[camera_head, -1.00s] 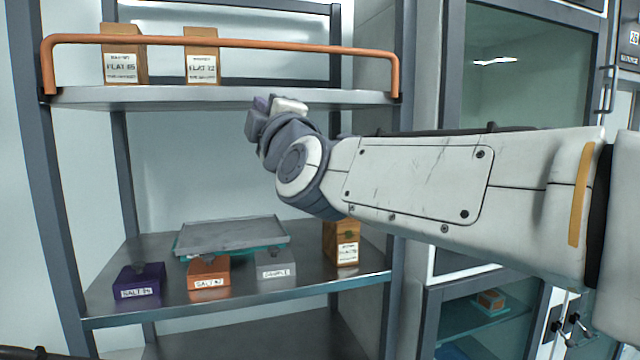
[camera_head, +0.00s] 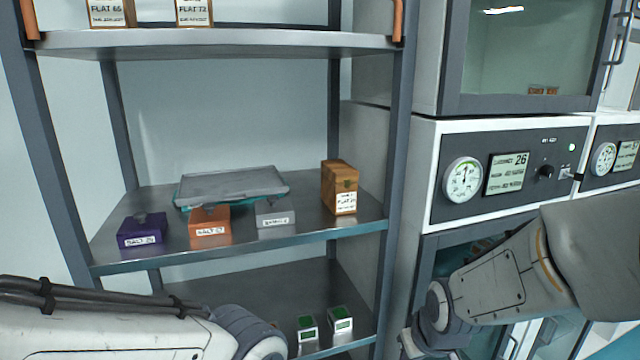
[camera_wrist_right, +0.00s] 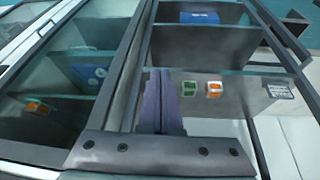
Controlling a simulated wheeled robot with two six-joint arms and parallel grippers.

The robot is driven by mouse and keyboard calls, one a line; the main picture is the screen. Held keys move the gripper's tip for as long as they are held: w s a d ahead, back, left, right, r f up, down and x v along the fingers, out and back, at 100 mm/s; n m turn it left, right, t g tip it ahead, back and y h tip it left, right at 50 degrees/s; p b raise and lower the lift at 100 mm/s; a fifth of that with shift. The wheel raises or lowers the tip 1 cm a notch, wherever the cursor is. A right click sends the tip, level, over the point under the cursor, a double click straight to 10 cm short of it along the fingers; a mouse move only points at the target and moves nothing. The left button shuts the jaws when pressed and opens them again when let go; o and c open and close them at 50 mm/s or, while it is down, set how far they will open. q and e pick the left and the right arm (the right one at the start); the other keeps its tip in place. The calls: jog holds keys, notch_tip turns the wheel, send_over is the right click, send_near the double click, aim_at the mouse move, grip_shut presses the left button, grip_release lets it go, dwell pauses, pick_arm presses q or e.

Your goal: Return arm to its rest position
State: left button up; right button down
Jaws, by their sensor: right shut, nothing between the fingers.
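My right arm (camera_head: 500,275) comes in from the right in the head view, below the instrument panel, angled down and to the left. Its gripper is at the bottom edge there and partly cut off. In the right wrist view my right gripper (camera_wrist_right: 161,85) shows its two grey-purple fingers pressed together with nothing between them, pointing toward the shelves. My left arm (camera_head: 120,325) lies across the lower left of the head view. Its wrist reaches the bottom edge and its gripper is out of the picture.
The rack's middle shelf (camera_head: 300,236) holds a grey tray (camera_head: 232,184), a purple box (camera_head: 142,232), an orange box (camera_head: 210,228), a grey box (camera_head: 275,216) and a wooden block (camera_head: 340,188). Two green-topped boxes (camera_head: 340,320) stand lower. A glass-doored cabinet (camera_head: 525,50) stands right.

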jog(key=s+d+f+m+g, duration=0.2)
jog(key=s+d+f, duration=0.1)
jog(key=s, duration=0.3)
jog(key=s+a+n+g+b, duration=0.2)
jog(key=s+a+n+b, duration=0.4)
jog(key=s+a, duration=0.7)
jog(key=shift+a+n+g+y, duration=0.3)
jog(key=shift+a+n, duration=0.1)
jog(key=shift+a, duration=0.2)
